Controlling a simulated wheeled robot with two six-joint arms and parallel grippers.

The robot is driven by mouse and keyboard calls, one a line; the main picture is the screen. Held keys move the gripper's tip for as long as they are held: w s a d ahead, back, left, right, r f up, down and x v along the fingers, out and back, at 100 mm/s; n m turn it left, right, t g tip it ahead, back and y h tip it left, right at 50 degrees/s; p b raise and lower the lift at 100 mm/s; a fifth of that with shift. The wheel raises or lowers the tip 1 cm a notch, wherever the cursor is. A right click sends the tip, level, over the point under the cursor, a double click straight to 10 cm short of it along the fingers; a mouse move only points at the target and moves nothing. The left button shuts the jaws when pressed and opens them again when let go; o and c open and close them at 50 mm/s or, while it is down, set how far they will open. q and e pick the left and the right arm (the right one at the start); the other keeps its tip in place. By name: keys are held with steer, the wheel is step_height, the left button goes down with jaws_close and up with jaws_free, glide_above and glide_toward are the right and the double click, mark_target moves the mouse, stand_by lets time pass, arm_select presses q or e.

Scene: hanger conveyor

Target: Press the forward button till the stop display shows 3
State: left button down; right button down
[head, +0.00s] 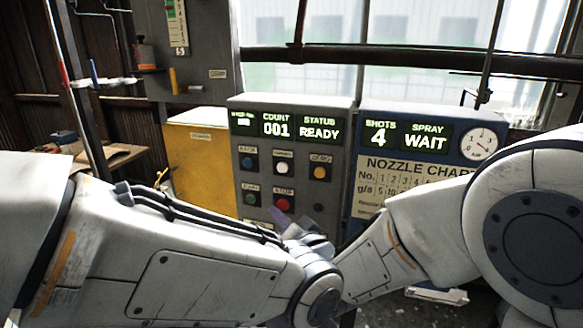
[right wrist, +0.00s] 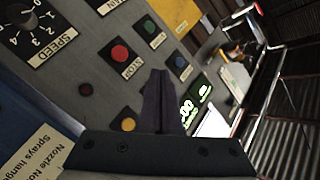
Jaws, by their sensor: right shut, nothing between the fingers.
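The grey control panel (head: 292,100) stands ahead. Its stop display (head: 243,123) is at the upper left, its digit too blurred to read. Below are a blue button (head: 247,163), a white button (head: 282,169), a yellow button (head: 320,172), a green button (head: 251,198) and a red button (head: 283,204). I cannot read which is labelled forward. My right gripper (head: 281,217) is shut and empty in front of the lower panel. In the right wrist view its fingers (right wrist: 158,75) lie between the blue button (right wrist: 177,62) and the yellow button (right wrist: 128,124). They hide the white one; contact cannot be told. My left gripper is not visible.
The count display (head: 277,128) reads 001 and the status display (head: 319,131) reads READY. A blue spray panel (head: 365,152) to the right shows shots 4 and WAIT. A speed knob (right wrist: 20,14) shows in the wrist view. A yellow cabinet (head: 195,150) is left.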

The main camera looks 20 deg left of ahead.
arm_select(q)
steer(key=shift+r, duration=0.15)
arm_select(e)
steer(key=a+r+y, duration=0.1)
steer(key=r+m+t+y, duration=0.1)
steer(key=r, duration=0.1)
steer(key=a+r+t+y, duration=0.1)
steer(key=shift+a+r+m, duration=0.15)
steer(key=shift+a+m, duration=0.15)
steer(key=shift+m, duration=0.1)
steer(key=shift+w, duration=0.1)
